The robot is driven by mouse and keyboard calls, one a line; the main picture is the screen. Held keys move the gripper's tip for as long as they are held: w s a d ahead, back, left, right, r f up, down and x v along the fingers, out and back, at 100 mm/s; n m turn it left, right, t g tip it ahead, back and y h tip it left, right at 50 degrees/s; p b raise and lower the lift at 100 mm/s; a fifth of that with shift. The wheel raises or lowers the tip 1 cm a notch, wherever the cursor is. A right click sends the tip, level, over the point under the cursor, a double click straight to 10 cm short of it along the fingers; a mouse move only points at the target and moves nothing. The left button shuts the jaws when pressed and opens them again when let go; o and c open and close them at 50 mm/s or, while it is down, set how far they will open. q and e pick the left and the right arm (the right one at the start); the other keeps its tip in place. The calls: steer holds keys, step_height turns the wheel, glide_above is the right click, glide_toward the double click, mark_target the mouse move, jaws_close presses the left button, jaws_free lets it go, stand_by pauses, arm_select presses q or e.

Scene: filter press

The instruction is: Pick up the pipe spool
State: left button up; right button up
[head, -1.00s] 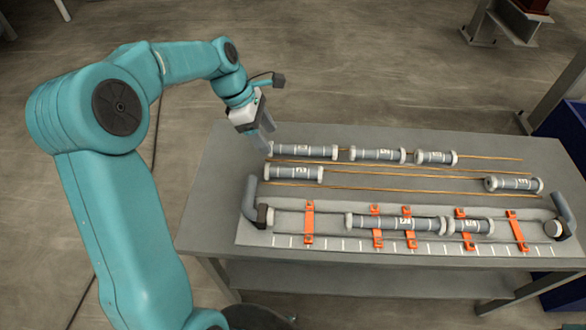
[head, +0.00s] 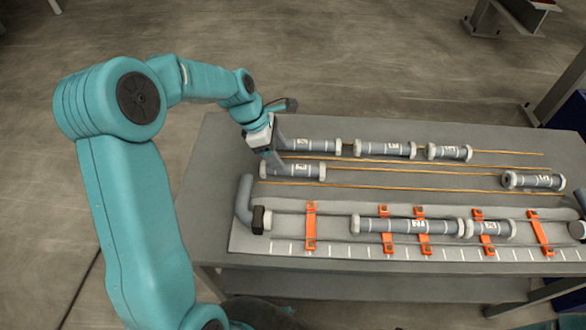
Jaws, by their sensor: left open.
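Several grey pipe spools with white end flanges and pale labels lie on the table. In the back row are a left spool (head: 312,145), a middle spool (head: 385,149) and a right spool (head: 449,153). In the front row are a left spool (head: 298,170) and a far right spool (head: 534,181). My left gripper (head: 277,146) is open and empty, pointing down at the left ends of the back left and front left spools. It hides part of the back left spool's end. Contact cannot be told. My right gripper is not in view.
Thin copper-coloured rods (head: 400,188) run along the spool rows. Nearer, a pale fixture board (head: 290,247) has orange clamps (head: 310,228), grey elbows (head: 244,200) and two spools (head: 408,225). The back strip of the table (head: 400,128) is clear.

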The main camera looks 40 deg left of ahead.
mark_target(291, 166)
arm_select(q)
steer(key=shift+d+f, duration=0.25)
steer(key=shift+f, duration=0.35)
steer(key=x, duration=0.4)
steer(key=shift+w+d+f, duration=0.2)
steer(key=shift+w+d, duration=0.25)
steer(key=shift+w+f, duration=0.1)
steer(key=shift+f, duration=0.15)
jaws_close()
